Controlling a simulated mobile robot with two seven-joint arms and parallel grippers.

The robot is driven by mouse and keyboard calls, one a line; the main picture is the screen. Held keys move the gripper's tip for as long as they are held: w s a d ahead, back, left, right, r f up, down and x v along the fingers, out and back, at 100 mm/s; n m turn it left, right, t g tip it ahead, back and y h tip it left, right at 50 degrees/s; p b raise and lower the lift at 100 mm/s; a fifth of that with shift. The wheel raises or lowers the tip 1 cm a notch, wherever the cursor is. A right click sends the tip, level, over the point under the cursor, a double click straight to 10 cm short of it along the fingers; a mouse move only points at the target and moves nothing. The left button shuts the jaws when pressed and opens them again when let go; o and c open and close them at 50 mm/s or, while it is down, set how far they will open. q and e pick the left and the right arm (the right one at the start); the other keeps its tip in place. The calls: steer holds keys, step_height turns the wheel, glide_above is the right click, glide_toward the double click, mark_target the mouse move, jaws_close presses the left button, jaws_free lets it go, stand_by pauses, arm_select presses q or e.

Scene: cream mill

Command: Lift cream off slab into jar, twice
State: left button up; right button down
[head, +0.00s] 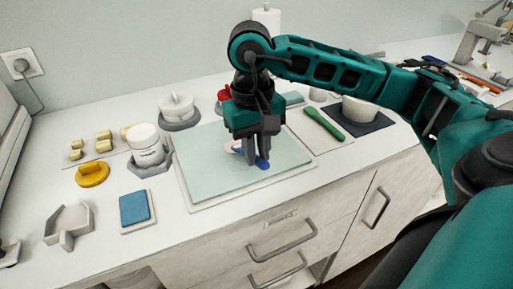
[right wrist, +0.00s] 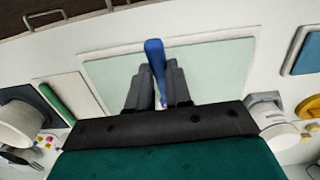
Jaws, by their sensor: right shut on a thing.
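The pale green slab (head: 205,172) lies flat on a white board in the middle of the counter; it also shows in the right wrist view (right wrist: 108,75). My right gripper (head: 262,160) points down over the slab, shut on a blue spatula (head: 262,166). The spatula's blue handle (right wrist: 155,55) sticks out between the fingers in the right wrist view. A small pinkish-white patch (head: 234,146), perhaps cream, shows beside the fingers, partly hidden by them. A white jar (head: 145,138) stands in a grey holder left of the slab; its inside cannot be seen. My left gripper is out of view.
A yellow knobbed disc (head: 92,174), a blue pad (head: 135,207) and a grey angular tray (head: 68,224) lie at left. A white knobbed piece (head: 177,106) stands behind the slab. A green-handled tool (head: 323,123) and a white bowl (head: 360,108) are at right.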

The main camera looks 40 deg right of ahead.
steer(key=shift+f+b, duration=0.1)
steer(key=shift+b, duration=0.25)
stand_by(1.1)
stand_by(0.6)
steer(key=shift+r+p, duration=0.4)
steer(key=shift+r, duration=0.15)
steer(key=shift+r+p, duration=1.5)
steer(key=shift+r, duration=1.05)
steer(key=shift+a, duration=0.1)
